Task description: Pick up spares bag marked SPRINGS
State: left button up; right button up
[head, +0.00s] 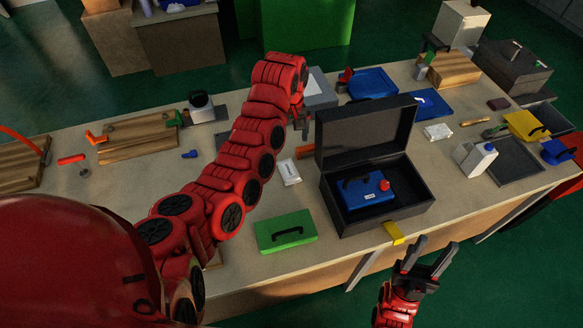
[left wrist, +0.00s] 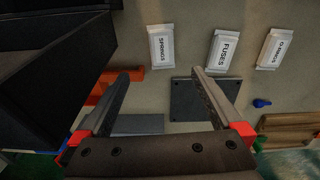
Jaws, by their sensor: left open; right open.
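The spares bag marked SPRINGS (left wrist: 161,46) is a small white packet lying flat on the bench in the left wrist view, beside the black box. A white bag lies left of the open box in the head view (head: 290,172); its print is too small to read there. My left gripper (left wrist: 163,74) is open and empty above the bench, the SPRINGS bag showing just beyond the gap between its fingertips. In the head view my left gripper (head: 302,126) is partly hidden by its arm. My right gripper (head: 430,250) is open and empty off the front edge.
Bags marked FUSES (left wrist: 224,50) and O-RINGS (left wrist: 276,48) lie in a row with it. The open black box (head: 333,205), holding a blue case (head: 360,195), stands close by. A green case (head: 286,232) lies in front. An orange piece (head: 305,152) is near my left gripper.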

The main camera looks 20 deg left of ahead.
pick_arm(q)
jog(key=b, duration=0.3)
send_over(288, 169)
notch_tip(288, 169, down, 6)
jog(key=f+p, duration=0.2)
jog(key=f, duration=0.1)
jog(key=shift+s+d+f+p, duration=0.1)
jog(key=shift+s+d+p, duration=0.1)
jog(key=shift+d+p, duration=0.15)
jog(key=shift+s+f, duration=0.1)
jog(key=shift+f, duration=0.2)
jog(key=shift+a+f+p, duration=0.1)
jog(key=shift+f+p, duration=0.4)
jog(key=shift+f, duration=0.25)
jog(key=shift+w+a+f, duration=0.1)
jog(key=shift+f, duration=0.35)
jog(key=shift+w+a+f, duration=0.1)
jog(key=shift+f, duration=0.35)
jog(key=shift+w+f, duration=0.1)
jog(key=shift+f, duration=1)
